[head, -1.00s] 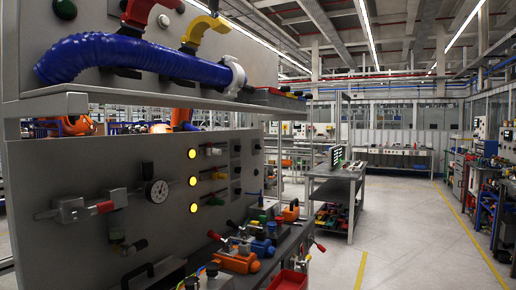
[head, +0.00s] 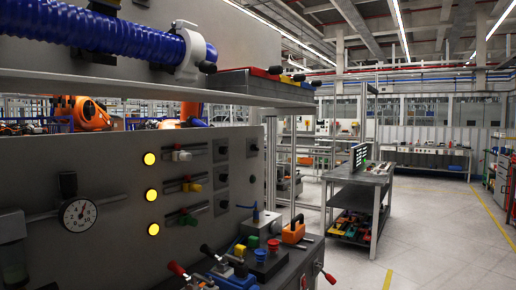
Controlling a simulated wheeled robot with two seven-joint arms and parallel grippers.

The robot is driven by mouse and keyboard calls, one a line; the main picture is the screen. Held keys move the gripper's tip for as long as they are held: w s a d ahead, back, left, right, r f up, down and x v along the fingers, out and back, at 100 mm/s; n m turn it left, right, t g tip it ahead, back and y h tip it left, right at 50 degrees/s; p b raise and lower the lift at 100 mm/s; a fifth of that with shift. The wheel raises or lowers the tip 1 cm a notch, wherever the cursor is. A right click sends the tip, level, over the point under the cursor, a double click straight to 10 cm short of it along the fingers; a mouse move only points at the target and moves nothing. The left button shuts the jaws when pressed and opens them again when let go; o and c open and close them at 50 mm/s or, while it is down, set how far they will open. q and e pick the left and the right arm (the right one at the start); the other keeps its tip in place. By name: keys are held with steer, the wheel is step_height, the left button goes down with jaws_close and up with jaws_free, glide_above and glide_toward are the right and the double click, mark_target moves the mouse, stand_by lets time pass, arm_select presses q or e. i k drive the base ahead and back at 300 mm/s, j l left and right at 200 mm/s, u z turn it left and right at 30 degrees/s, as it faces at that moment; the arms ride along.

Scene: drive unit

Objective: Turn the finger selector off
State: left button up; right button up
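A grey upright panel (head: 100,188) fills the left and middle of the head view. Three slide selectors sit on it in a column, with a whitish-yellow knob (head: 181,154), a red and yellow knob (head: 191,186) and a green knob (head: 188,217). A lit yellow lamp stands left of each, such as the top lamp (head: 149,158). Several small black knobs (head: 223,178) form a column to their right. I cannot tell which of these is the finger selector. Neither of my grippers is in view.
A bench with levers, a blue valve (head: 233,281) and an orange part (head: 293,233) stands below right. A pressure gauge (head: 79,214) is at left. Open floor (head: 440,240) lies right.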

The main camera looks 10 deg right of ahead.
mark_target(254, 147)
steer(key=i+l, duration=0.4)
steer(key=i+l+u, duration=0.15)
steer(key=i+l, duration=0.3)
steer(key=l, duration=0.15)
steer(key=i+l, duration=0.35)
steer(key=l, duration=0.25)
steer(key=i+l, duration=0.15)
steer(key=k+l+z, duration=0.05)
steer(key=l, duration=0.05)
